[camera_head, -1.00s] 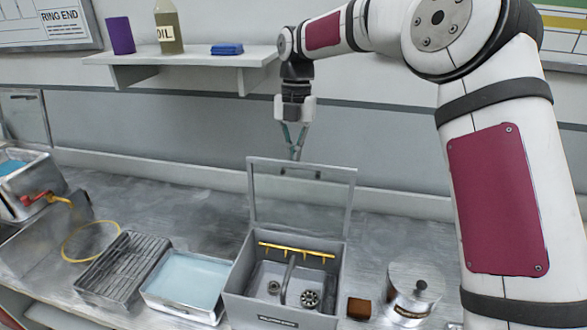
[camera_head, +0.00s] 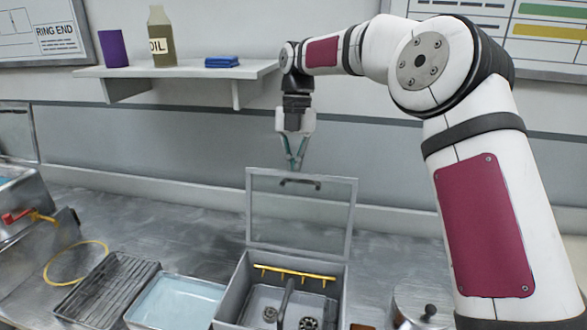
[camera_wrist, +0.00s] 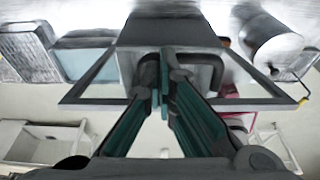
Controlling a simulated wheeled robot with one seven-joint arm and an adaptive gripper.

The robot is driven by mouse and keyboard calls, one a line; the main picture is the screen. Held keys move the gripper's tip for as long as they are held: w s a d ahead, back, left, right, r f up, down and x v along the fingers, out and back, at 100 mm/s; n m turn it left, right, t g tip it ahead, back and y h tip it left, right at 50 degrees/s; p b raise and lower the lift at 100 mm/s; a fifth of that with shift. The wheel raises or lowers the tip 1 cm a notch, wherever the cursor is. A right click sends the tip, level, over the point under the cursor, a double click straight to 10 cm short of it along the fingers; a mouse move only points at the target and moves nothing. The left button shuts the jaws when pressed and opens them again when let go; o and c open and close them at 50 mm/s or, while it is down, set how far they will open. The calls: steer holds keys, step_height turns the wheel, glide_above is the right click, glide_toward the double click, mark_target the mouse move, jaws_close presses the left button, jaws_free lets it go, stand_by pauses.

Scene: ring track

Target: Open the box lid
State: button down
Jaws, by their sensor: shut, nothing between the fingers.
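The grey box (camera_head: 232,297) stands on the metal counter, and its clear-paned lid (camera_head: 262,215) stands upright at the box's back edge, open. A dark handle (camera_head: 300,182) shows near the lid's upper edge. Inside the box are a yellow rack (camera_head: 296,272), a grey divider and round metal parts. My gripper (camera_head: 297,168) points down at the lid's top edge, in front of or behind it; I cannot tell whether it touches. In the wrist view the teal-lined fingers (camera_wrist: 163,58) are together and empty, with the lid's frame (camera_wrist: 88,101) spread beyond them.
A pale-blue tray (camera_head: 180,300) and a slatted rack (camera_head: 110,288) stand left of the box. A lidded metal pot (camera_head: 412,306) is at right. A shelf (camera_head: 170,70) with a bottle (camera_head: 160,38) hangs above left. Counter behind the tray is clear.

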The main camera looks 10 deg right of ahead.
steer(key=v, duration=0.7)
steer(key=s+d+r+m+t+h, duration=0.1)
steer(key=s+d+r+m, duration=0.15)
steer(key=s+m, duration=0.3)
steer(key=s+d+r+m+t+p, duration=0.1)
steer(key=s+r+m, duration=0.2)
steer(key=s+m, duration=0.3)
steer(key=s+d+r+m+t+h, duration=0.1)
steer(key=s+d+r+m+t, duration=0.2)
steer(key=s, duration=0.5)
steer(key=s+d+f+m, duration=0.2)
steer(key=s+f+m, duration=0.1)
steer(key=s+m, duration=0.3)
steer(key=s+d+f+m+t+p, duration=0.1)
steer(key=s+f+m, duration=0.2)
steer(key=s+m, duration=0.3)
steer(key=s+d+f+m+y, duration=0.1)
steer(key=s+d+f+m, duration=0.1)
steer(key=s+m, duration=0.4)
steer(key=shift+s+d+f+t, duration=0.35)
steer(key=shift+s+f, duration=0.55)
steer(key=shift+s, duration=0.15)
